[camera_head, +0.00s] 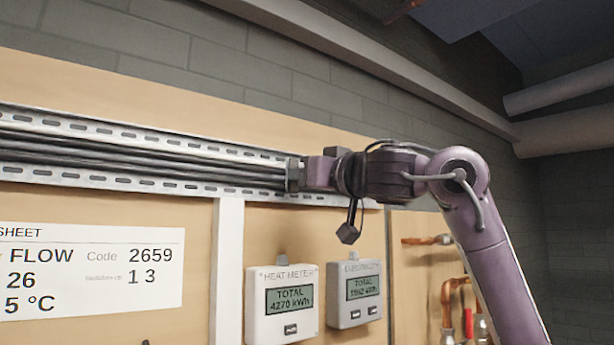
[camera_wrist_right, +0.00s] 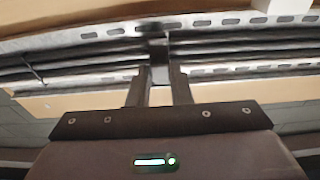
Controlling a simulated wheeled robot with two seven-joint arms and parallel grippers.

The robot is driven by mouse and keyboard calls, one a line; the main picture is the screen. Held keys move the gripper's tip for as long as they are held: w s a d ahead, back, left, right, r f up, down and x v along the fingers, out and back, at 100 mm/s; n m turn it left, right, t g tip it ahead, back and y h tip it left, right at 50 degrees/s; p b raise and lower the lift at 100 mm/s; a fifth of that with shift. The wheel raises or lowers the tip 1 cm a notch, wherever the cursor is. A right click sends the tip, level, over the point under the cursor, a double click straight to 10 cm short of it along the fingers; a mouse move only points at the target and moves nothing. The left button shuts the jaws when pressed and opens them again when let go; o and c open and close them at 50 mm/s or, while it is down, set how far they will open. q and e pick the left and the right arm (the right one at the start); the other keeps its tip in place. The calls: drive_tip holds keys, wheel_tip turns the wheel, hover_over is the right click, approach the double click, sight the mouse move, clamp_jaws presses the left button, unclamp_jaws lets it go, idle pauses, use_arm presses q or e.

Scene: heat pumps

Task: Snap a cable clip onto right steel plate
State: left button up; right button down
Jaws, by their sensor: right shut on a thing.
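The slotted steel plate (camera_head: 226,152) runs along the wooden wall panel, with several dark cables (camera_head: 130,150) lying along its middle. My right gripper (camera_head: 303,174) is at the plate near its right end, its arm coming in from the right. In the right wrist view, the two fingers (camera_wrist_right: 161,80) are shut on a small dark cable clip (camera_wrist_right: 158,58). The clip lies across the cables, between the plate's two slotted edges (camera_wrist_right: 100,32). I cannot tell whether it is seated on the plate. My left gripper is not in view.
A heat meter (camera_head: 283,303) and an electricity meter (camera_head: 354,293) hang below the plate. A white sheet (camera_head: 90,268) is at the left, beside a white vertical trunking (camera_head: 228,260). Copper pipes (camera_head: 452,290) stand at the lower right, near my right arm.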

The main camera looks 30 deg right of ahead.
drive_tip(key=shift+w, duration=0.25)
idle(0.3)
drive_tip(key=c, duration=1.6)
unclamp_jaws()
drive_tip(key=shift+r, duration=0.1)
drive_tip(key=shift+o, duration=1)
drive_tip(key=shift+w, duration=0.15)
drive_tip(key=s+d+b, duration=0.1)
drive_tip(key=s+b, duration=0.2)
drive_tip(key=s, duration=1.1)
drive_tip(key=shift+s, duration=0.15)
